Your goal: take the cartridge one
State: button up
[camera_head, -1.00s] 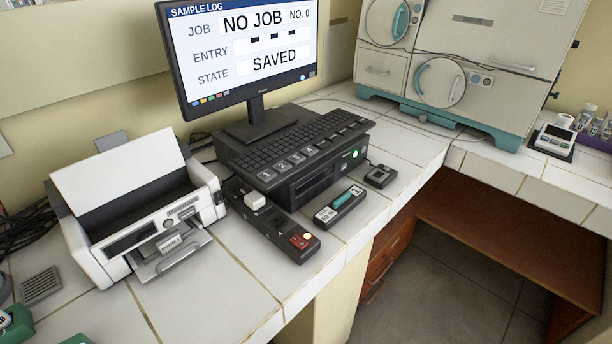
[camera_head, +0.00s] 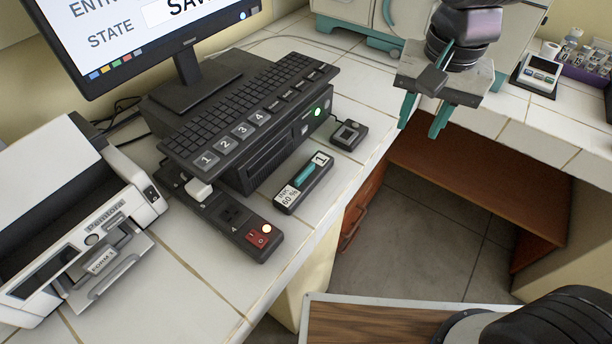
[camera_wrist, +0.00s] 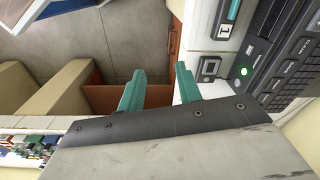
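The cartridge (camera_head: 303,182) is a flat black block with a teal bar on top, a label reading "INK 60 %" and a "1" at its far end. It lies on the white tiled counter in front of the black computer box. In the wrist view part of the cartridge (camera_wrist: 226,20) shows at the top right. My gripper (camera_head: 423,118) hangs over the counter's front edge, to the right of the cartridge and apart from it. Its two teal fingers stand apart with nothing between them; they also show in the wrist view (camera_wrist: 160,90).
A power strip (camera_head: 230,220) with a red switch lies left of the cartridge. A small black box (camera_head: 348,135) sits to its right. The keyboard (camera_head: 250,110) rests on the computer, and a printer (camera_head: 85,220) stands left. Open floor lies beyond the counter edge.

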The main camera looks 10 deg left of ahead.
jog(key=w+a+f+m, duration=0.1)
jog(key=w+a+f, duration=0.25)
jog(key=a, duration=0.65)
jog(key=m, duration=0.2)
send_near(305, 172)
jog(key=shift+g, duration=0.3)
jog(key=f, duration=0.8)
jog(key=shift+w+a+f, duration=0.1)
jog(key=shift+w+f, duration=0.2)
jog(key=shift+f, duration=0.05)
grip_shut()
